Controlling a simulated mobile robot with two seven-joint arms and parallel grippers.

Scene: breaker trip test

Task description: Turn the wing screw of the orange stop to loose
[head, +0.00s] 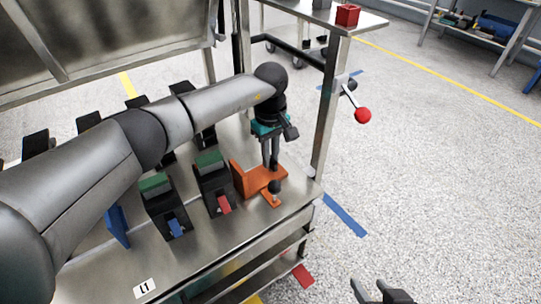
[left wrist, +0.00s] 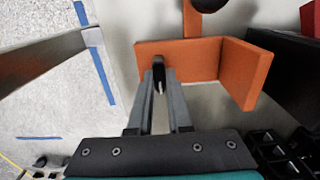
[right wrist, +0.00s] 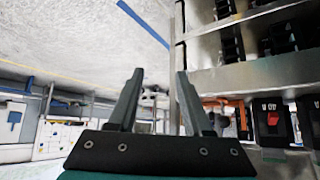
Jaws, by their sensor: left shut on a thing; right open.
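The orange stop (head: 241,180) is an angled orange bracket at the right end of the metal bench, beside the breaker with the red lever. It also shows in the left wrist view (left wrist: 195,62). My left gripper (head: 270,164) points down at the stop. In the left wrist view its fingers (left wrist: 159,80) are shut on the small dark wing screw (left wrist: 158,66) at the stop's edge; the fingertips hide part of the screw. A black ball knob (head: 275,187) on an orange arm stands just in front. My right gripper (head: 382,292) is open and empty, low beyond the bench's front edge.
Breakers with a red lever (head: 224,204) and a blue lever (head: 176,227) stand left of the stop. A blue plate (head: 117,226) stands further left. A red ball handle (head: 362,115) sticks out near the rear post. Floor on the right is clear.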

